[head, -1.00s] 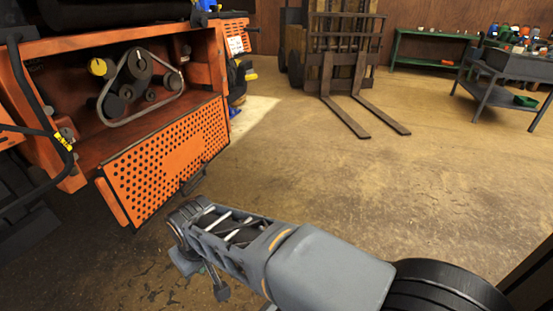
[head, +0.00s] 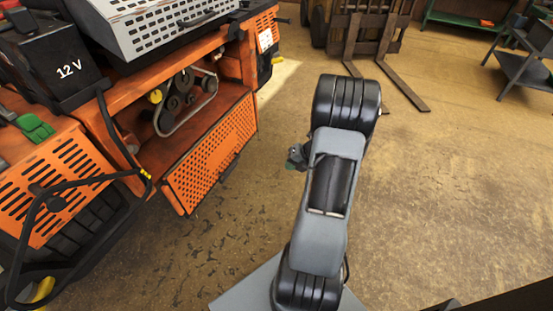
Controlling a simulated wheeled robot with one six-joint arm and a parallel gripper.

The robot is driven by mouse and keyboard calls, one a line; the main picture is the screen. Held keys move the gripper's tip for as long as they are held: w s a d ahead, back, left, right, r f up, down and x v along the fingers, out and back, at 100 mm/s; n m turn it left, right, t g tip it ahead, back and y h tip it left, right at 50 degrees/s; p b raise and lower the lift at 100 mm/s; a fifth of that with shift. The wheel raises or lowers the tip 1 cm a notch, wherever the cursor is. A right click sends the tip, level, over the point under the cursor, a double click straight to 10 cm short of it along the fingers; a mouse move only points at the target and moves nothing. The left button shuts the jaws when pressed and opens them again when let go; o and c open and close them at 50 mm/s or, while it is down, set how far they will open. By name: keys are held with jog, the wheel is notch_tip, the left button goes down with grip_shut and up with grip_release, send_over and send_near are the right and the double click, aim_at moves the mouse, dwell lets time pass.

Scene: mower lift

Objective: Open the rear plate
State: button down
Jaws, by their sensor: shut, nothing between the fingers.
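The rear plate is an orange perforated panel (head: 212,150) on the orange mower (head: 110,70), left of centre. It hangs below a bay, and a dark handle (head: 230,166) shows near its lower edge. The bay above it is uncovered, with a belt and pulleys (head: 184,95) in view. My gripper (head: 297,157) shows only as a small dark part beside my arm, right of the plate and apart from it. It is shut and empty; most of it is hidden behind the arm.
A grey perforated box (head: 165,25) and a 12 V battery (head: 55,65) sit on top of the mower. A dark bar (head: 75,185) loops out at left. A forklift's forks (head: 400,88) lie behind. The floor (head: 450,200) at right is clear.

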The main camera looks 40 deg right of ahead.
jog(key=w+a+f+m+b, duration=0.1)
jog(key=w+f+m+b, duration=0.1)
jog(key=w+f+m, duration=0.2)
notch_tip(320, 180, down, 7)
jog(key=w, duration=0.3)
jog(key=shift+t, duration=0.3)
dwell(0.3)
